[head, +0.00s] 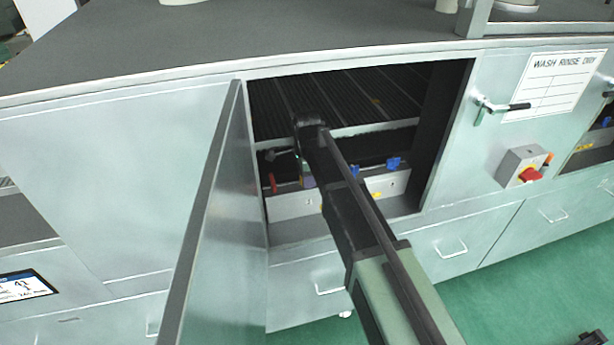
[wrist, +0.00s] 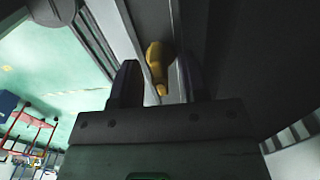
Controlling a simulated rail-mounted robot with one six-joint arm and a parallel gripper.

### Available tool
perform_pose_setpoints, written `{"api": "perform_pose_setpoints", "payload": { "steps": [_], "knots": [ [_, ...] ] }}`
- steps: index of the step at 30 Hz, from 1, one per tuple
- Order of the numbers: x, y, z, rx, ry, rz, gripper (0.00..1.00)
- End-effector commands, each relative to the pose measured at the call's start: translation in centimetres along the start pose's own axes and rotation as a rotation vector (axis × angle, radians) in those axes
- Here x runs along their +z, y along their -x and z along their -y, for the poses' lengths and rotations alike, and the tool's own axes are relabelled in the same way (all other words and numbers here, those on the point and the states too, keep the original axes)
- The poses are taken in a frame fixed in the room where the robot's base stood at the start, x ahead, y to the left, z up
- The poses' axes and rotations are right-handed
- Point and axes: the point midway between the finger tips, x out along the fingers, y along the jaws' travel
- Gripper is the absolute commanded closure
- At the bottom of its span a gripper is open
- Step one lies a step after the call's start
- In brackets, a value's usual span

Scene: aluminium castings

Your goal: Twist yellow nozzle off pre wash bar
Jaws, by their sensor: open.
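The yellow nozzle (wrist: 158,58) shows in the wrist view between the two dark fingers of my gripper (wrist: 157,78). The fingers are open, with a gap visible on each side of the nozzle; I cannot tell how deep it sits between them. The nozzle's narrow end points toward the gripper body. Its far end lies against dark grey structure, and I cannot tell which part is the pre wash bar. In the head view my arm reaches through the open hatch of the washer, and the fingers and yellow nozzle cannot be made out there.
The hatch door (head: 212,225) stands open to the left of my arm. The hatch frame (head: 450,140) borders the opening on the right. Inside are a ribbed rack (head: 345,92) and a blue fitting (head: 393,163).

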Motion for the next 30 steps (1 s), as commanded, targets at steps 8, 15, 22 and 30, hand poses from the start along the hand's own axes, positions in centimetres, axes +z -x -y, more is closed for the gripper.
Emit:
{"api": "perform_pose_setpoints", "payload": {
  "steps": [8,15,22,30],
  "knots": [
    [0.00,0.07,0.00,0.000,0.000,0.000,0.95],
    [0.00,0.07,0.00,0.000,0.068,0.000,1.00],
    [0.00,0.07,0.00,0.000,0.513,0.000,1.00],
    [0.00,0.07,0.00,0.000,0.562,0.000,1.00]
  ]
}}
